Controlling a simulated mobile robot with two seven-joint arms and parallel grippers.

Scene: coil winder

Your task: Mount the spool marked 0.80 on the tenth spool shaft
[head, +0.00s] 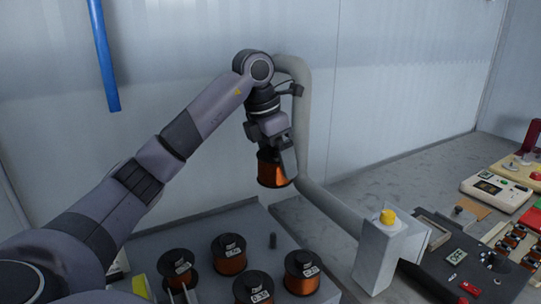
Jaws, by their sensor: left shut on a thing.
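My left gripper (272,146) points down and is shut on a copper-wound spool (272,170) with black flanges. It holds the spool in the air, beside a grey bent pipe. Any marking on the held spool cannot be read here. Several other copper spools with white labels stand on the grey surface below, among them a back one (229,254), a left one (178,268), a right one (302,272) and a front one (253,288). Their labels are too small to read surely. A short bare dark peg (273,241) stands behind them. No numbered spool shaft can be identified. My right gripper is not in view.
The thick grey pipe (303,110) rises next to my left gripper and slopes down to a grey box with a yellow button (387,217). Control panels and a white device (497,190) fill the right side. A blue pipe (104,55) hangs on the wall.

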